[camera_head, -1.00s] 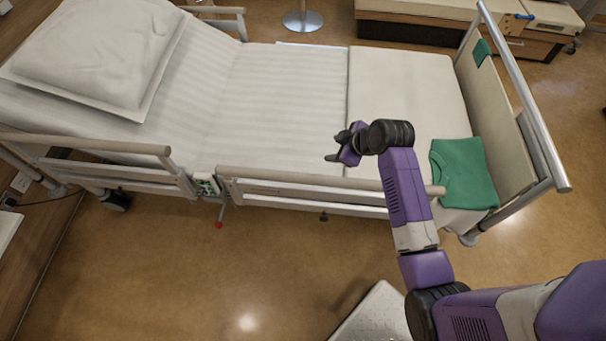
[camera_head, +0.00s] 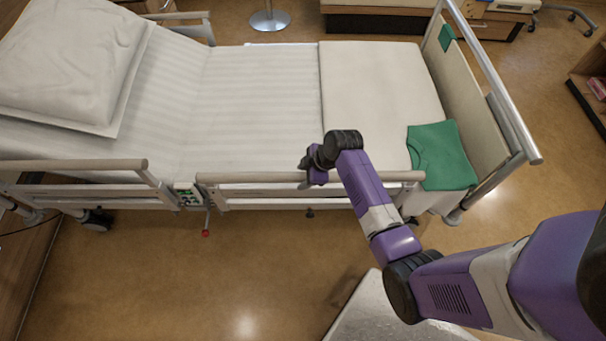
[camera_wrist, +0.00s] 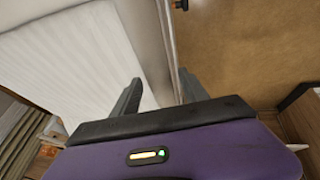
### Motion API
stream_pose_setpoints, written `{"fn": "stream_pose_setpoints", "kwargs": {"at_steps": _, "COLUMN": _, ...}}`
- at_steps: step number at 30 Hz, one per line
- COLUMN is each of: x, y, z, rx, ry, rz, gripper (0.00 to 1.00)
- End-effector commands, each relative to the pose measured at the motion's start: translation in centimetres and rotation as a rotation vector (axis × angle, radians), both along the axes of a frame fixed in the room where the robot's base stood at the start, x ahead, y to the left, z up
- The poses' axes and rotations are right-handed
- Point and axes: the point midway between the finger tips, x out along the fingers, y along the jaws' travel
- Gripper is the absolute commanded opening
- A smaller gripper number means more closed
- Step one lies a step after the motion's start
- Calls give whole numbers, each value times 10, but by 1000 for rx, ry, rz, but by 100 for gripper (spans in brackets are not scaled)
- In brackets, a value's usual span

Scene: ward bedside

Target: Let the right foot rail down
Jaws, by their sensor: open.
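The right foot rail (camera_head: 250,178) runs along the near side of the bed and stands raised, with a beige top bar over pale lower bars. A red-tipped lever (camera_head: 206,232) hangs below the rail's left end, beside a small green-lit panel (camera_head: 187,197).
The bed mattress (camera_head: 250,100) lies behind the rail, with a folded green garment (camera_head: 440,155) near the footboard (camera_head: 470,100). A separate head rail (camera_head: 80,166) stands to the left. The floor (camera_head: 150,280) in front is clear at left.

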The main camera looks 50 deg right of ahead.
Motion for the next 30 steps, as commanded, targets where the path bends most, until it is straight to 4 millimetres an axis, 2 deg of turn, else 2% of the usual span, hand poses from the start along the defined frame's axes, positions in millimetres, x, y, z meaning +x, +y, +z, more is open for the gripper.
{"fn": "stream_pose_setpoints", "kwargs": {"at_steps": 8, "x": 1, "y": 0, "z": -1, "rx": -1, "ry": -1, "rz": 0, "gripper": 52}}
{"fn": "stream_pose_setpoints", "kwargs": {"at_steps": 16, "x": 1, "y": 0, "z": -1, "rx": 0, "ry": 0, "rz": 0, "gripper": 1}}
{"fn": "stream_pose_setpoints", "kwargs": {"at_steps": 30, "x": 0, "y": 0, "z": -1, "rx": 0, "ry": 0, "rz": -1, "gripper": 0}}
